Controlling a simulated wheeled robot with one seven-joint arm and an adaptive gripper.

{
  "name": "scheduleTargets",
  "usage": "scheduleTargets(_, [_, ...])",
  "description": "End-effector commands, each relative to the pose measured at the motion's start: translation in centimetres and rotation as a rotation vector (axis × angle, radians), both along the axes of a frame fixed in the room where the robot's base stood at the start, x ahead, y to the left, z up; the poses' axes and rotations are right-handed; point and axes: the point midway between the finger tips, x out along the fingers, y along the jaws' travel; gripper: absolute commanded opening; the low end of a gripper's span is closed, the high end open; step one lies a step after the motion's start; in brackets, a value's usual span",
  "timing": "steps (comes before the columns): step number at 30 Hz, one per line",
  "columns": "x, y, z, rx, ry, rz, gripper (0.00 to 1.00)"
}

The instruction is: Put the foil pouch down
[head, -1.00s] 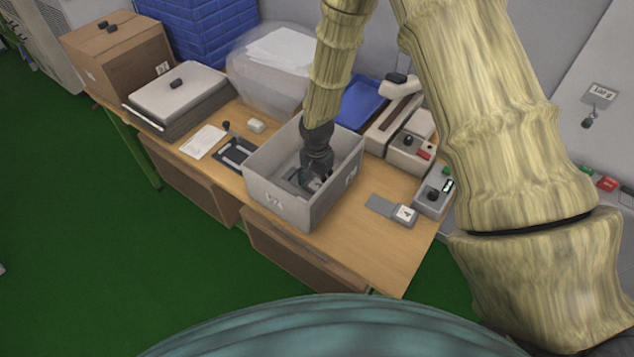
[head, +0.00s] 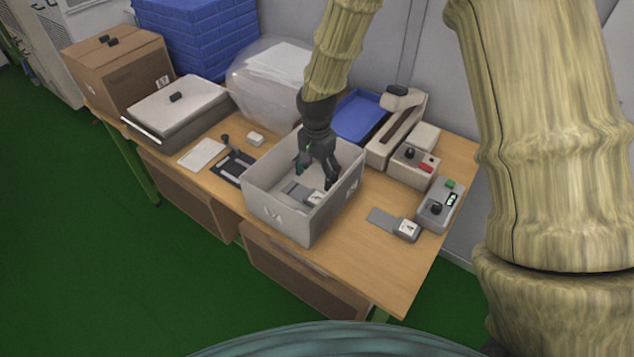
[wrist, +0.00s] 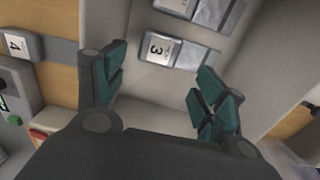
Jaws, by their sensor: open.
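My gripper (head: 313,178) is open and empty, with its fingers spread above the inside of a light grey box (head: 272,205) on the table. A flat silver-grey foil pouch with a white label marked 3 (wrist: 184,54) lies on the box floor, below and beyond the fingertips and apart from them. A second similar pouch (wrist: 205,10) lies beside it, cut off by the top edge of the wrist view. In the head view the pouches (head: 298,191) show as small grey shapes in the box, partly hidden by the box wall.
Another grey pouch labelled 4 (head: 381,217) lies on the wooden table (head: 350,262) right of the box. Control boxes (head: 437,205) and a sealer-like device (head: 397,130) stand to the right. A black tray (head: 234,166), a clear bin (head: 262,80) and a lidded case (head: 175,107) are left and behind.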

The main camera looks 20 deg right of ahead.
Motion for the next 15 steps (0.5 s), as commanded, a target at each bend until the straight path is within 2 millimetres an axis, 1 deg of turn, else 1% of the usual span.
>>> scheduleTargets(3, [0.1,0.0,1.0,0.0,-0.002,-0.002,0.71])
scheduleTargets(6, [0.0,0.0,1.6,0.0,0.0,-0.001,0.71])
scheduleTargets(15, [0.0,0.0,2.0,0.0,0.0,-0.001,0.71])
